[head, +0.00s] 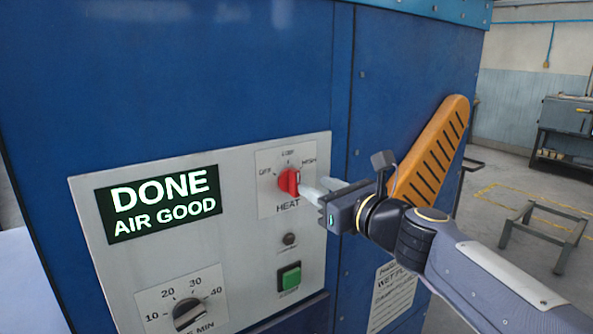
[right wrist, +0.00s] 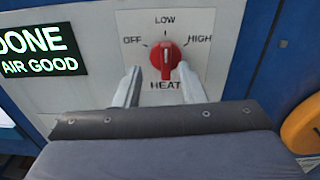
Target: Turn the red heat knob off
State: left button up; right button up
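The red heat knob (head: 289,182) sits on the pale control panel under the marks OFF, LOW and HIGH. In the right wrist view the knob (right wrist: 166,60) has its pale line upright, in line with LOW. My right gripper (head: 322,187) is in front of the panel, just right of the knob in the head view. In the right wrist view its two fingers (right wrist: 158,72) are apart, one toward each side of the knob's lower part. I cannot tell whether either finger touches it. My left gripper is not in view.
The panel also has a lit display (head: 160,204) reading DONE AIR GOOD, a green button (head: 289,278) and a dark minutes dial (head: 189,314). An orange slotted handle (head: 432,150) stands out from the blue cabinet at the right.

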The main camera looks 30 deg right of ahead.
aim_at(298, 172)
jog(key=shift+m, duration=0.5)
jog(key=w, duration=0.7)
jog(key=shift+w+d+r+b, duration=0.1)
jog(key=shift+w+r+b, duration=0.1)
jog(key=shift+w+b, duration=0.2)
grip_shut()
